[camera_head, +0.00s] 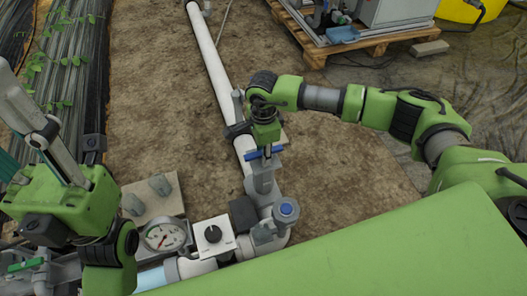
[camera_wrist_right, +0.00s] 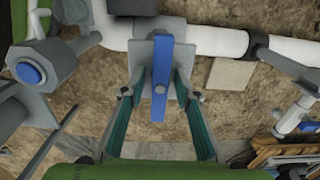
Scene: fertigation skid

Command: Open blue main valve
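The blue main valve handle (camera_wrist_right: 159,78) is a flat blue lever on a grey valve body (camera_wrist_right: 183,62) in the white pipe line. It also shows as a short blue bar in the head view (camera_head: 265,154). My right gripper (camera_wrist_right: 160,82) is open, with one finger on each side of the lever and a visible gap on both sides. In the head view the right gripper (camera_head: 264,143) points down over the valve and partly hides it. My left gripper (camera_head: 45,140) is at the left edge of the head view; its fingertips are unclear.
A grey fitting with a blue cap (camera_head: 286,207) stands just below the valve. A pressure gauge (camera_head: 165,235) and a white box with a black knob (camera_head: 213,235) sit left of it. A pallet (camera_head: 372,37) with equipment is at the back. Bare soil lies around.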

